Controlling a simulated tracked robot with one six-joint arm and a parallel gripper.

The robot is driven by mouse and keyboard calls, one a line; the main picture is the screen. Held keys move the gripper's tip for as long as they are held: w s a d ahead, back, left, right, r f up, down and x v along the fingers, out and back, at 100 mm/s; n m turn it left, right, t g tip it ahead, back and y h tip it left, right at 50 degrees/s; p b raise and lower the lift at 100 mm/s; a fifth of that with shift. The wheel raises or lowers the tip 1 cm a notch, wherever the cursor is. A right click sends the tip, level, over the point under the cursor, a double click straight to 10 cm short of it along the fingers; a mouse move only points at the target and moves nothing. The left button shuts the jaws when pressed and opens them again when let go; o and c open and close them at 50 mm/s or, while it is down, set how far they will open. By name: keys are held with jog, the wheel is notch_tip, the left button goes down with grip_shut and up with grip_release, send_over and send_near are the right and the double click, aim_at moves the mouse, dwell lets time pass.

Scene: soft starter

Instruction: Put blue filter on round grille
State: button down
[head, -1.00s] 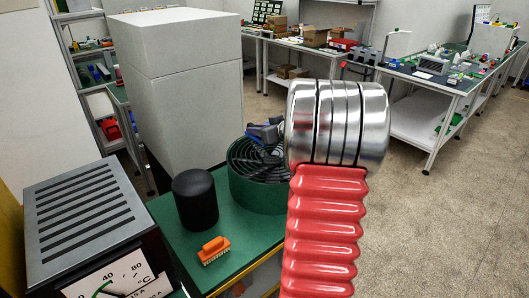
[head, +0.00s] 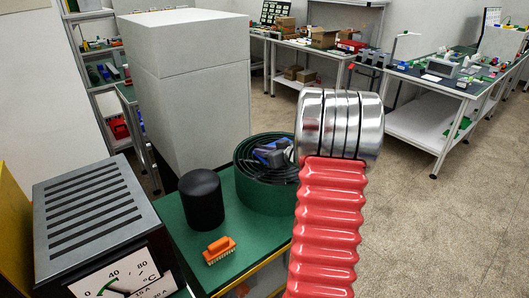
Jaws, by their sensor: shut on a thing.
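My gripper (head: 275,153) is small and dark here, shut on the filter. The arm's steel rings and red bellows hide part of the grille's right side. I cannot tell whether the filter touches the bars.
A dark slotted box with a dial (head: 95,225) is at the left. A tall grey cabinet (head: 195,100) stands behind. The floor at right is clear.

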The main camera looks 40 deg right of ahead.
jog(key=shift+f, duration=0.3)
jog(key=c, duration=1.6)
grip_release()
jog(key=shift+c, duration=0.2)
jog(key=shift+s+r, duration=0.1)
jog(key=shift+r, duration=0.05)
jog(key=v, duration=1.2)
